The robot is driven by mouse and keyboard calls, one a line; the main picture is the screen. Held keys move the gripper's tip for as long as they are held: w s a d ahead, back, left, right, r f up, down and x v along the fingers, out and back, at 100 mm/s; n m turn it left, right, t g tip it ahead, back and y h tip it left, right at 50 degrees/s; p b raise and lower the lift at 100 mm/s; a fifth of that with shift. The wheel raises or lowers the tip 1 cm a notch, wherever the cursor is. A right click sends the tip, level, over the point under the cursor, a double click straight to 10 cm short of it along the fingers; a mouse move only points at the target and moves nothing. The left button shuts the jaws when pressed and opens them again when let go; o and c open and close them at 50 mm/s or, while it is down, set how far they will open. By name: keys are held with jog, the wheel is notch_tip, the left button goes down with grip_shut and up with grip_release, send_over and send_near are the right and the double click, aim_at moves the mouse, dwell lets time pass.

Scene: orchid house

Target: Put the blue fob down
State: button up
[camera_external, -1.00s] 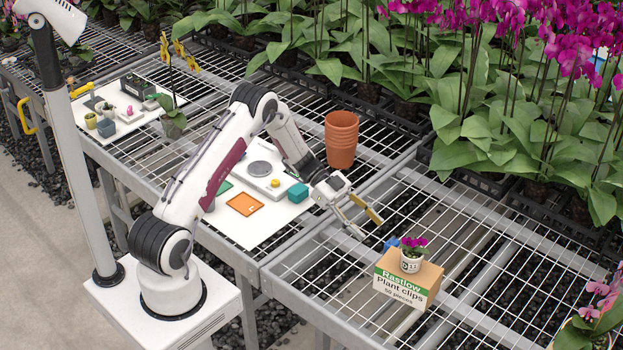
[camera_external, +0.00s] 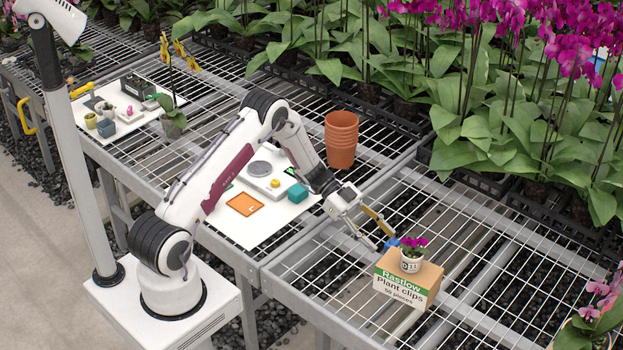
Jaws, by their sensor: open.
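The blue fob (camera_external: 391,244) shows as a small blue patch at the back left of the cardboard plant-clips box (camera_external: 407,280), beside a small potted purple orchid (camera_external: 411,255) on the box top. Part of the fob is hidden, and I cannot tell whether it lies on the box or just behind it. My gripper (camera_external: 385,240) is open, with its fingertips beside the fob, one on the far side and one on the near side in the picture. I cannot tell whether either finger touches it.
Stacked terracotta pots (camera_external: 341,140) stand behind. The wire bench (camera_external: 480,225) right of the box is bare.

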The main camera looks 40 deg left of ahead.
aim_at(385, 243)
jog(key=shift+x, duration=1.5)
jog(key=c, duration=1.3)
jog(key=shift+r, duration=0.2)
notch_tip(385, 243, up, 18)
jog(key=shift+f, duration=0.2)
